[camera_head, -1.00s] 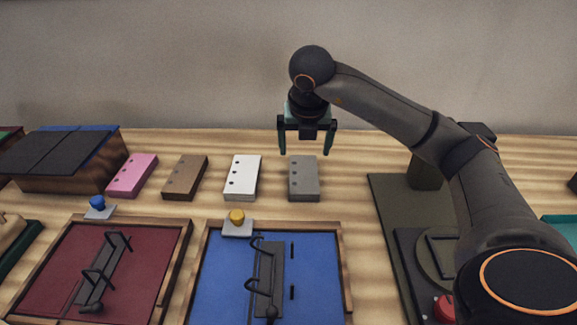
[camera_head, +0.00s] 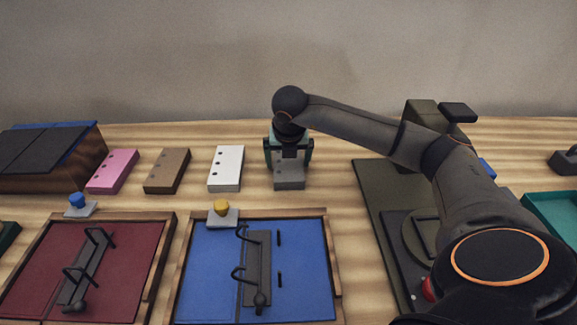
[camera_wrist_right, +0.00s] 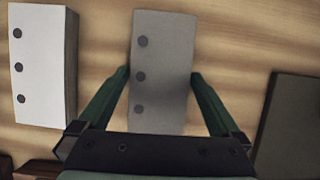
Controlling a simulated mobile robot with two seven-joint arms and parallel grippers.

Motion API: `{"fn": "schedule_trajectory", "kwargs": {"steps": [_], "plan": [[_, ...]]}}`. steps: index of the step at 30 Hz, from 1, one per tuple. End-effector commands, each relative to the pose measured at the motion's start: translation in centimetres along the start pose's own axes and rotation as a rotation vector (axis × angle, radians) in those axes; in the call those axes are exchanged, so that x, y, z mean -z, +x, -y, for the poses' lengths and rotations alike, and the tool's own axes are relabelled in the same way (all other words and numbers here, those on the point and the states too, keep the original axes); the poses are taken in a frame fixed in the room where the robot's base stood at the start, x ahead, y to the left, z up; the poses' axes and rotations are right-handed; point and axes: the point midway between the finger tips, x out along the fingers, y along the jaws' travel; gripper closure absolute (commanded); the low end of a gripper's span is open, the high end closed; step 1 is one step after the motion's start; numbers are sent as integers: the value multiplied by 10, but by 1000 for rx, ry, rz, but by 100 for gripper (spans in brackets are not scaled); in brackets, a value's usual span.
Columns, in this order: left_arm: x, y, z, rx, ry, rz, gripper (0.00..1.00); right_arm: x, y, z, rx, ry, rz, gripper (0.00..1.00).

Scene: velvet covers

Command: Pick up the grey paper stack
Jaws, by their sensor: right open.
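The grey paper stack (camera_head: 289,179) lies flat on the wooden table, the rightmost in a row of stacks. It has a line of dark punched holes, seen in the right wrist view (camera_wrist_right: 162,75). My right gripper (camera_head: 289,160) is over it from above, open. In the right wrist view its two green fingers (camera_wrist_right: 158,85) stand on either side of the stack, with a small gap on the right and a narrower one on the left. The gripper hides the stack's far part in the head view. My left gripper is not in view.
A white stack (camera_head: 226,168), brown stack (camera_head: 167,170) and pink stack (camera_head: 112,171) lie to the left. In front are a red tray (camera_head: 38,262) and blue tray (camera_head: 208,265) with ring clips. A dark green machine base (camera_head: 372,205) stands to the right.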

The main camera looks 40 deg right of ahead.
Motion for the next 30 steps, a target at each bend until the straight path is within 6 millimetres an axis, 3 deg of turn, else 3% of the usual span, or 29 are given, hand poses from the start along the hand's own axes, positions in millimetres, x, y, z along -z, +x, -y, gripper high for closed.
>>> {"fn": "schedule_trajectory", "kwargs": {"steps": [7,27,30], "plan": [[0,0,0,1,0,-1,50,0,2,0,0,0,0,0],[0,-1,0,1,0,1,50,0,1,0,-1,0,1,75],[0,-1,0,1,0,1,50,-1,1,0,-2,1,3,82]]}}
